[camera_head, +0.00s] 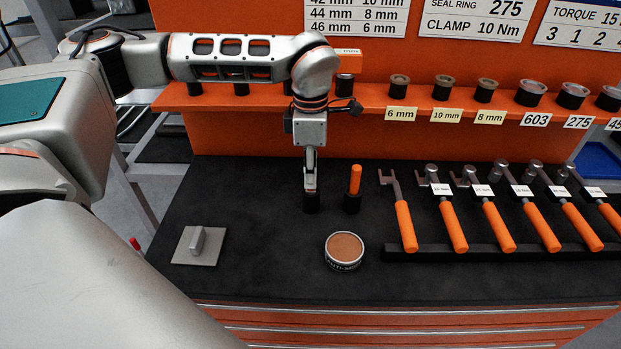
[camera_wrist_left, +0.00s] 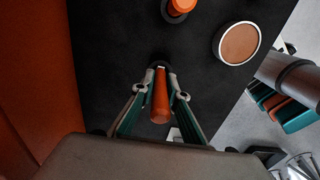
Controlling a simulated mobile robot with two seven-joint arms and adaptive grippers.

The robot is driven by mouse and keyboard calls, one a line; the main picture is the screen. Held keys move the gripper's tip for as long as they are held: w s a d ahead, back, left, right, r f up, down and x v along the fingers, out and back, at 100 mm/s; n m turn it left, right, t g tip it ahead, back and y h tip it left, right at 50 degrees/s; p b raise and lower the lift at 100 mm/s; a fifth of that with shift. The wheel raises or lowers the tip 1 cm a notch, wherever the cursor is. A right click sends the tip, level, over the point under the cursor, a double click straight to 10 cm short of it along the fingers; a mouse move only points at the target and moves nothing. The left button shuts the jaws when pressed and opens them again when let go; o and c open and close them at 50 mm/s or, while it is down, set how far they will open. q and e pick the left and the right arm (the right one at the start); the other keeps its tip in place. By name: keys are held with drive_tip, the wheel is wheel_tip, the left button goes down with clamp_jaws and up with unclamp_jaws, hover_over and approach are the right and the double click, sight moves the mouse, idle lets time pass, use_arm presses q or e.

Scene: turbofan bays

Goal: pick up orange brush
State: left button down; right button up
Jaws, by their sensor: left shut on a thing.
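My left gripper (camera_head: 310,183) points straight down over the worktop and is shut on an orange-handled brush. The orange brush (camera_wrist_left: 160,103) shows between the two fingers in the left wrist view (camera_wrist_left: 160,88). In the head view the gripper hides its handle. A small black holder (camera_head: 311,203) sits right below the fingertips. I cannot tell whether the brush is still seated in it. A second orange handle (camera_head: 355,180) stands upright in its own black holder just to the right; it also shows in the left wrist view (camera_wrist_left: 181,6). My right gripper is not in view.
A round tin with a brown top (camera_head: 344,250) lies in front on the black worktop (camera_head: 270,235). A grey plate with a block (camera_head: 199,245) lies at left. Several orange-handled wrenches (camera_head: 405,225) lie in a rack at right. An orange shelf (camera_head: 400,99) with sockets runs behind.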

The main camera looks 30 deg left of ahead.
use_arm(q)
wheel_tip(320, 180, up, 18)
drive_tip(key=shift+r, duration=0.25)
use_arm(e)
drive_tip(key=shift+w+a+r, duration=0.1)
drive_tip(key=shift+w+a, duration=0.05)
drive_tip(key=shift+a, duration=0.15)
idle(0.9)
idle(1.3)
